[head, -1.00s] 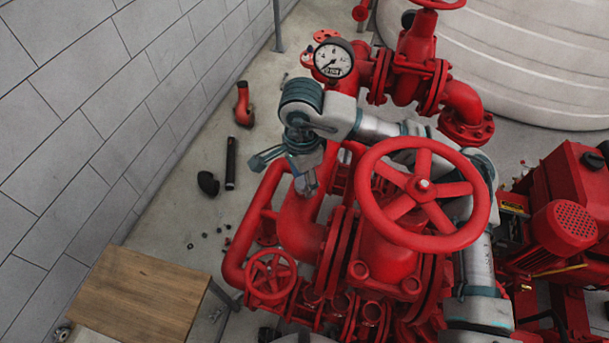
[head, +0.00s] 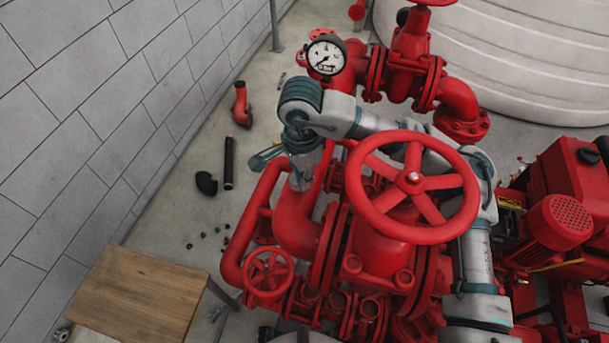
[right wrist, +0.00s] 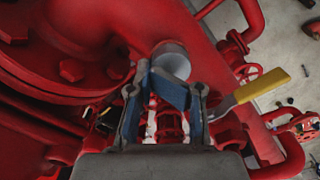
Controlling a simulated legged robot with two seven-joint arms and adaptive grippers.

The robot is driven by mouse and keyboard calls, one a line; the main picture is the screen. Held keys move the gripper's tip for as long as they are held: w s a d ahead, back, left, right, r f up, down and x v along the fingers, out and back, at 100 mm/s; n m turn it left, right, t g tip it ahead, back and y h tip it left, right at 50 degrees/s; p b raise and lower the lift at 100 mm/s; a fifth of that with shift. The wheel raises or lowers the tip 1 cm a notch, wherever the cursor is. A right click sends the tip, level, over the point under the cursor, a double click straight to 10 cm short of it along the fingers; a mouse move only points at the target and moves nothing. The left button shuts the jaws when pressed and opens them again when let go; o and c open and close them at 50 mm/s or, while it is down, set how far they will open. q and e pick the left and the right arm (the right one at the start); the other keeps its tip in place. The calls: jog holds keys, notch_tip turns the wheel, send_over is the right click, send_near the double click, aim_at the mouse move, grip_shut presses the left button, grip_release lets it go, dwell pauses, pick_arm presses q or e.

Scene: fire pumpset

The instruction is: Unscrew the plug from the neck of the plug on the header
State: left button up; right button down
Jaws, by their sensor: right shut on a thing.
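My right gripper (head: 300,172) is at the far side of the large red handwheel, against the red header pipe (head: 294,225). In the right wrist view its blue-and-grey fingers (right wrist: 169,84) are shut at a grey round part (right wrist: 171,60) on the red header, apparently the plug on its neck. The fingers cover its near side, so I cannot tell plug from neck or see any thread. In the head view the plug is too small and hidden to make out. My left gripper is in neither view now.
The large red handwheel (head: 413,180) stands close beside my right arm. A pressure gauge (head: 326,57) is behind it. A yellow valve handle (right wrist: 262,87) lies right of the fingers. A wooden table (head: 138,292) is at lower left; loose pipe pieces lie on the floor.

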jog(key=n, duration=0.4)
jog(key=shift+w+a, duration=0.1)
jog(key=shift+w, duration=0.15)
jog(key=shift+n, duration=0.4)
jog(key=shift+n, duration=0.6)
jog(key=n, duration=0.3)
jog(key=shift+b, duration=0.4)
